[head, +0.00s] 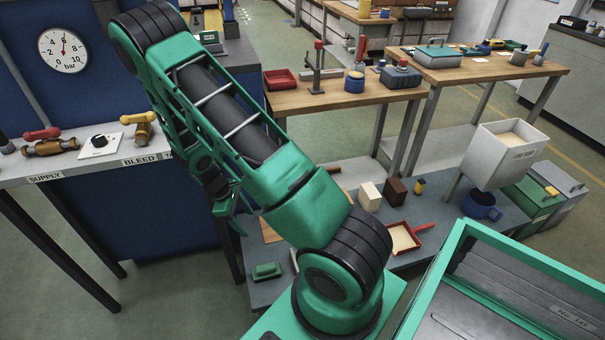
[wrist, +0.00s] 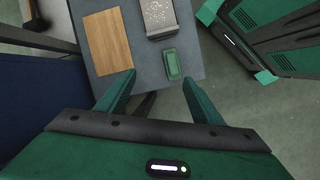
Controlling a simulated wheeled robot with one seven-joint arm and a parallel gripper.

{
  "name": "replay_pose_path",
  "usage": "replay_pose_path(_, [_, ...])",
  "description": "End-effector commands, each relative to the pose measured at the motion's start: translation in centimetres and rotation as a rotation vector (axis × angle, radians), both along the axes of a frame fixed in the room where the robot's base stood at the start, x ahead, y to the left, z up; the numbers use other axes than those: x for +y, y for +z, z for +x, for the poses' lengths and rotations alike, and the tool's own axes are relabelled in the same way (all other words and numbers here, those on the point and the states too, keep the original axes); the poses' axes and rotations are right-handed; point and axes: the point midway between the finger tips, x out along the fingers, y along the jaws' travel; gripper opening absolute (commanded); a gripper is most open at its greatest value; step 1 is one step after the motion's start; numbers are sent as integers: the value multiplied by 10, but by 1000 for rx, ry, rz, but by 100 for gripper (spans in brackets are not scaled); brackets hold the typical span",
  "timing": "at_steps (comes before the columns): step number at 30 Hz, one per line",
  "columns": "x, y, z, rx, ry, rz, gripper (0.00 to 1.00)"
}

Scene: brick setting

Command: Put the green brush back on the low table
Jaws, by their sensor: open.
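The green brush (head: 266,270), a small green block with its bristles not clearly visible, lies on the grey low table (head: 285,288) near its front left corner. In the wrist view the brush (wrist: 173,64) lies flat close to the edge of the low table (wrist: 146,66), ahead of my fingers. My gripper (wrist: 158,92) is open and empty, its two green fingers spread apart. The brush appears beyond the gap between them, nearer the right finger, and nothing touches it. In the head view my arm hides most of the gripper.
Beside the brush are a wooden board (wrist: 107,42) and a grey speckled block (wrist: 160,16). A red dustpan (head: 404,238), a cream block (head: 369,196) and a blue mug (head: 481,205) stand farther right. A valve bench (head: 75,168) is at left.

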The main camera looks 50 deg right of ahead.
Motion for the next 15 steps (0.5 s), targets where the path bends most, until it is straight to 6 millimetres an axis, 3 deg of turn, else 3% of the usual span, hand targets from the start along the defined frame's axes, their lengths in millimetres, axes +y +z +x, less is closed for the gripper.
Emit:
replay_pose_path(1, [-4, 24, 1, -22, -44, 1, 61])
replay_pose_path(3, [-8, 51, -2, -40, -103, 1, 61])
replay_pose_path(8, [-17, 112, -15, -84, -237, 5, 61])
replay_pose_path(15, [-28, 194, -49, -144, -438, 16, 61])
